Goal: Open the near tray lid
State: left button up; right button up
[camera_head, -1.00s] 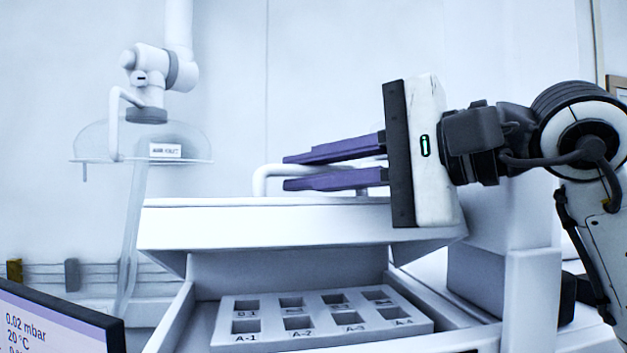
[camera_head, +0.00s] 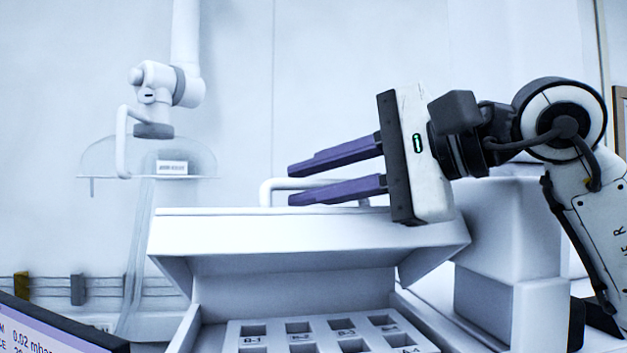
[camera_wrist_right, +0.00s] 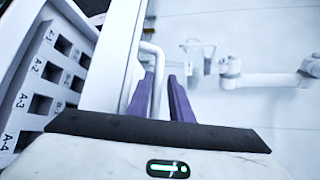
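The near tray lid (camera_head: 300,233) is a white, box-like cover, tilted partly up over the white tray (camera_head: 183,330), its front raised. A white bar handle (camera_head: 268,188) stands on the lid. My right gripper (camera_head: 289,183) reaches in from the right at the handle, with its two purple fingers apart, one above the other. In the right wrist view, the handle (camera_wrist_right: 153,52) runs down to the fingers (camera_wrist_right: 160,82) and appears to pass between them, with a visible gap. My left gripper is not in view.
Inside the tray is a white rack (camera_head: 233,335) with labelled square wells. A monitor (camera_head: 50,330) is at the lower left. A clear dome (camera_head: 100,160) and a white robot arm (camera_head: 160,85) stand behind at the left. A white block (camera_head: 510,235) is right of the lid.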

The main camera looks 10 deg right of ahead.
jog(key=b+v, duration=0.2)
jog(key=v, duration=0.8)
jog(key=shift+d, duration=0.15)
dwell(0.4)
